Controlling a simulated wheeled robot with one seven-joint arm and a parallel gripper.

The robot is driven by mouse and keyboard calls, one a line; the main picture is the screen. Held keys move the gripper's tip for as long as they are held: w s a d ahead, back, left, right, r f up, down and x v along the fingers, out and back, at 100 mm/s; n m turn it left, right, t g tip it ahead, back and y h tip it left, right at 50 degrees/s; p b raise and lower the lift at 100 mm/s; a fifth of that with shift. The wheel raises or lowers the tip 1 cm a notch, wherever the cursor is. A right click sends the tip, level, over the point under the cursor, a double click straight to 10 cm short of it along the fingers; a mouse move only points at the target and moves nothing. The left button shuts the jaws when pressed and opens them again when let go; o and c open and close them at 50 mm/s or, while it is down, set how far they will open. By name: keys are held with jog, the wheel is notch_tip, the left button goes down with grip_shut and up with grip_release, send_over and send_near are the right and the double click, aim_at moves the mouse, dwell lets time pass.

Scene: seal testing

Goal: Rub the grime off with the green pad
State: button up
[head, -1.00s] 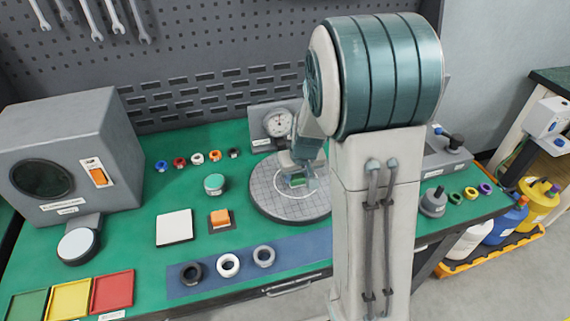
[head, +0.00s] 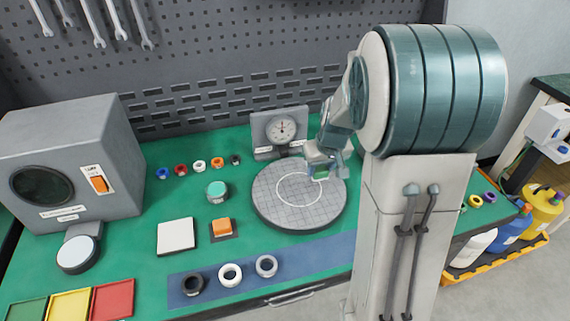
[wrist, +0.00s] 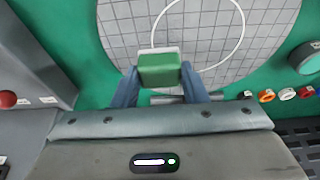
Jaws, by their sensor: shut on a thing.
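My gripper (wrist: 160,88) is shut on the green pad (wrist: 160,68), which has a paler far edge. In the head view, my gripper (head: 326,166) holds the pad (head: 320,175) over the upper right part of the round grey plate (head: 268,208). The plate has a grid and a white circle, and also fills the upper wrist view (wrist: 130,28). I cannot tell whether the pad touches the plate. No grime stands out on the visible plate surface; the part under the gripper is hidden.
A dial gauge (head: 281,129) stands behind the plate. A green-topped jar (head: 216,190), an orange block (head: 221,228) and a white square pad (head: 176,235) are to its left. Several rings lie on a blue strip (head: 315,254) in front. A grey machine (head: 75,150) stands far left.

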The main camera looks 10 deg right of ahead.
jog(key=shift+r+p, duration=1.1)
jog(key=shift+r, duration=0.85)
jog(key=shift+s+d, duration=0.1)
